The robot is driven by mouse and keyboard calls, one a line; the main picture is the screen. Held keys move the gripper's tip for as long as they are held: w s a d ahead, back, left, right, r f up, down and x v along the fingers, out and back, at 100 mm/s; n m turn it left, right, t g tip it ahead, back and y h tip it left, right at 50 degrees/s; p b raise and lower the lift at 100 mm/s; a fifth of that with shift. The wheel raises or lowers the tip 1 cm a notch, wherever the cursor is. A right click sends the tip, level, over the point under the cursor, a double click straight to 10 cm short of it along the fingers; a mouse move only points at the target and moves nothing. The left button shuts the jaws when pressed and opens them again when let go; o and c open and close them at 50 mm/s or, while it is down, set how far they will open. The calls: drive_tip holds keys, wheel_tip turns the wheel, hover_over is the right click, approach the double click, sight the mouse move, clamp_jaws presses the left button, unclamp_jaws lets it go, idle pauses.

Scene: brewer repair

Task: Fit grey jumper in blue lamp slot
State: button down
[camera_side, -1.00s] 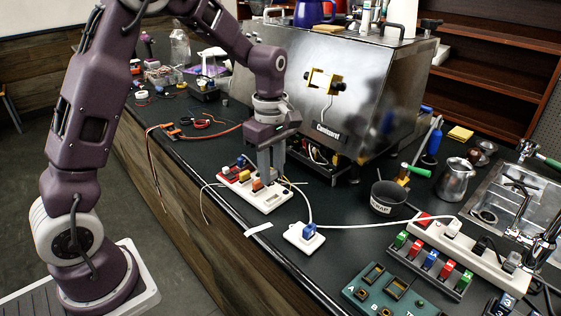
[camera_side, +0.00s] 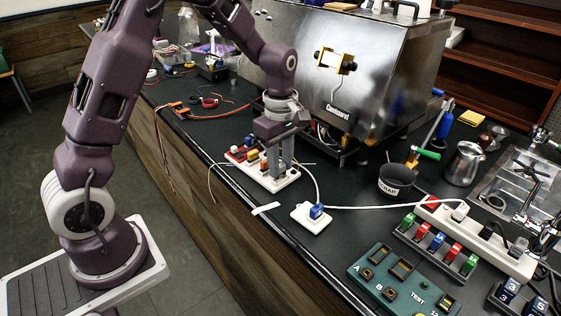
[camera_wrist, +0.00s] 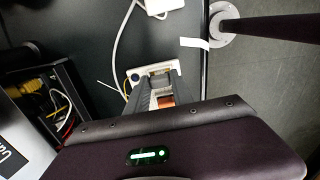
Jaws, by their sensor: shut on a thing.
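My gripper (camera_side: 281,170) points straight down at the near right end of a white strip (camera_side: 292,181). Its fingers are shut on a small piece that they mostly hide. I take it for the grey jumper; its seating cannot be told. The strip carries red, dark, yellow and orange pieces in a row. In the wrist view, the fingers (camera_wrist: 157,98) reach the strip's end (camera_wrist: 135,78), with an orange piece (camera_wrist: 165,101) showing between them. I cannot make out which slot is the blue lamp's.
A white block with a blue piece (camera_side: 316,211) and a white cable stands right of the strip. The steel machine (camera_side: 350,75) rises close behind. Further right are a dark scrap cup (camera_side: 396,180), a rack of coloured pieces (camera_side: 437,241) and a green test box (camera_side: 402,284).

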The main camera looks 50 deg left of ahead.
drive_tip(key=shift+f, duration=0.65)
idle(0.8)
idle(0.5)
drive_tip(key=c, duration=1)
unclamp_jaws()
drive_tip(key=shift+c, duration=0.2)
drive_tip(key=shift+r, duration=0.15)
wheel_tip(320, 180, up, 7)
drive_tip(key=shift+f, duration=0.1)
